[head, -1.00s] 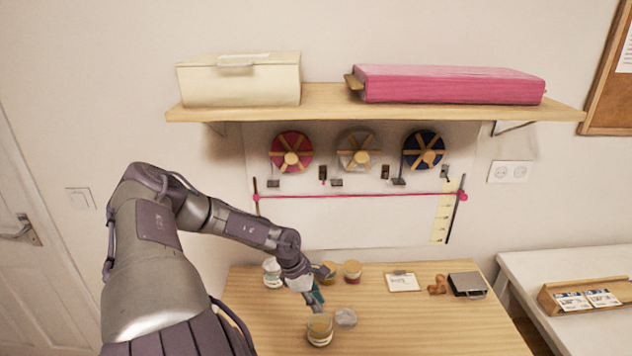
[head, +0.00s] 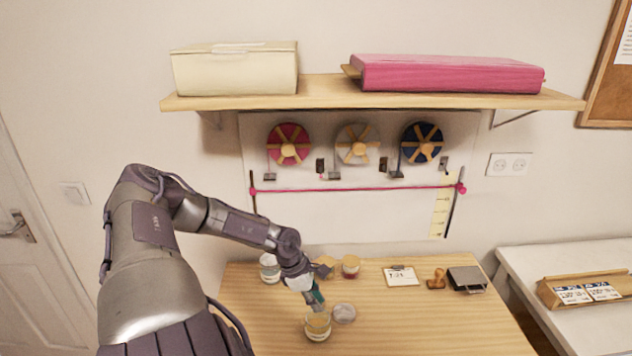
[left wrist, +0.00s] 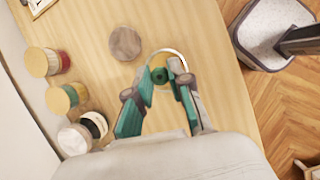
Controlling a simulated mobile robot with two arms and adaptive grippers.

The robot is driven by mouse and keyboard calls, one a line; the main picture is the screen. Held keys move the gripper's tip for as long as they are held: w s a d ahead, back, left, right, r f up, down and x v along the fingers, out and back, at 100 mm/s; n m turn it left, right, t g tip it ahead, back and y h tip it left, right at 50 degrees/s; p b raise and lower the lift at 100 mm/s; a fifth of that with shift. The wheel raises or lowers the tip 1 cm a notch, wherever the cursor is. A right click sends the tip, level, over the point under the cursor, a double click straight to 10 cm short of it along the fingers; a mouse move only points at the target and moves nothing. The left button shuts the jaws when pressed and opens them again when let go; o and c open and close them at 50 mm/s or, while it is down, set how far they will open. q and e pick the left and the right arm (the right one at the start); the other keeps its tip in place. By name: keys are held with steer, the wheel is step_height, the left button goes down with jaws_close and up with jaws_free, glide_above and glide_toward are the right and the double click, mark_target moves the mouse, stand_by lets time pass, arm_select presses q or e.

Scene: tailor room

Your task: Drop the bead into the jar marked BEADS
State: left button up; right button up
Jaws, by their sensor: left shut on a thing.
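My left gripper (head: 318,304) is low over the table, just above a glass jar (head: 318,327) near the table's front. In the left wrist view the gripper (left wrist: 164,76) has teal fingers, shut on a small green bead (left wrist: 160,75) at their tips. The round rim of the jar (left wrist: 181,57) shows right behind the bead. I cannot tell the height between bead and rim. No label on this jar can be read. A grey round disc (head: 344,313) lies beside the jar; it also shows in the left wrist view (left wrist: 125,43). My right gripper is not in view.
Behind the gripper stand a whitish jar (head: 269,268), a tan-lidded jar (head: 326,266) and a red jar with a tan lid (head: 350,266). A clipboard (head: 401,276), a brown stamp (head: 437,279) and a dark box (head: 467,279) lie right. The table's front right is clear.

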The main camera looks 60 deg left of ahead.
arm_select(q)
steer(key=shift+f+b, duration=0.85)
steer(key=shift+f, duration=0.35)
